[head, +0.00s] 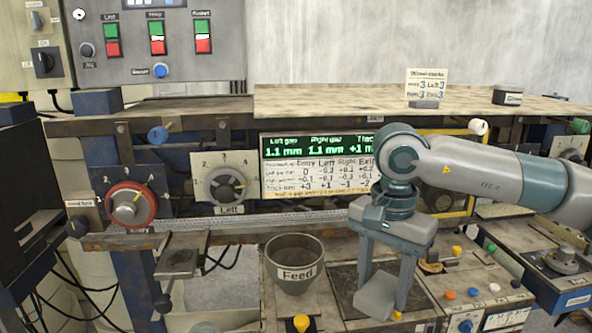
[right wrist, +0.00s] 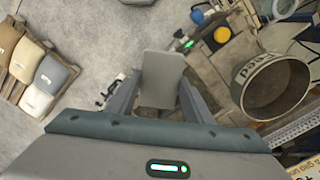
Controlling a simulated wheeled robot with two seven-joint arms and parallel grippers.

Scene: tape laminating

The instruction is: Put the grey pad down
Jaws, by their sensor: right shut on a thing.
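The grey pad (head: 375,299) is a plain grey block between the fingers of my right gripper (head: 385,288), right of the Feed bucket in the head view. In the right wrist view the pad (right wrist: 161,80) stands out ahead between the two fingers (right wrist: 158,100), with floor seen around it. My right gripper is shut on it and points downward. In the head view a dark bench panel lies behind the pad; I cannot tell whether the pad touches anything below. My left gripper is not in view.
The Feed bucket (head: 294,278) stands close left of the pad. A yellow knob (head: 301,322) is in front of it. A button box (head: 487,308) sits at the right. A machine frame with dials and a display (head: 318,165) spans behind. Sacks (right wrist: 33,72) lie at left in the wrist view.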

